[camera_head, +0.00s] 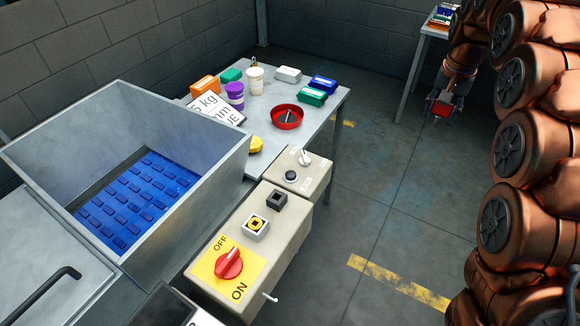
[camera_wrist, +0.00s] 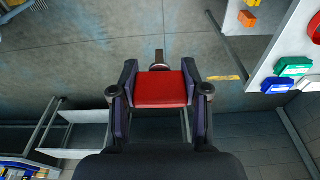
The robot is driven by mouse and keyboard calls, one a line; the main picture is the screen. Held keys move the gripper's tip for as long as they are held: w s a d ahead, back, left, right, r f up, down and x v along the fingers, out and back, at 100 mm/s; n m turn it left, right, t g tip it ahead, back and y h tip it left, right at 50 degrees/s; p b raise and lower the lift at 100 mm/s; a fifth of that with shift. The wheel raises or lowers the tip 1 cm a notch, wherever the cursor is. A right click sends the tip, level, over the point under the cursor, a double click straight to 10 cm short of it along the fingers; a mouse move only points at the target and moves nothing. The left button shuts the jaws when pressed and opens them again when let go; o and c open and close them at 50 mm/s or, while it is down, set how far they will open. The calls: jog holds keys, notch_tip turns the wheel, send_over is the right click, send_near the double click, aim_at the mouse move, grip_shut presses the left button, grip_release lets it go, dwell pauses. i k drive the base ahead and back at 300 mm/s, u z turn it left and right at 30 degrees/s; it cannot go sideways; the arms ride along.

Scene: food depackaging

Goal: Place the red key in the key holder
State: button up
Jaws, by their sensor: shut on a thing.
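My gripper (camera_head: 441,114) hangs over the floor at the upper right in the head view, well to the right of the control box (camera_head: 228,262). In the wrist view my gripper (camera_wrist: 160,80) is shut on the red key (camera_wrist: 160,92), with a finger on each side of its red block. A small grey part of the key points away from the gripper. The red key also shows in the head view (camera_head: 440,108). On the control box are a black square socket (camera_head: 277,200) and a grey square fitting with a yellow-and-black centre (camera_head: 256,226). I cannot tell which is the key holder.
A red OFF/ON rotary switch (camera_head: 229,264) is on the control box. A metal hopper (camera_head: 205,180) with a blue grid stands left. Behind is a table with tubs, boxes and a red bowl (camera_head: 287,117). The floor (camera_head: 385,190) between is clear.

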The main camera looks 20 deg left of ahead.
aim_at(278, 205)
jog(key=i, duration=2.85)
jog(key=u, duration=2.4)
jog(key=i, duration=0.15)
jog(key=u, duration=3.75)
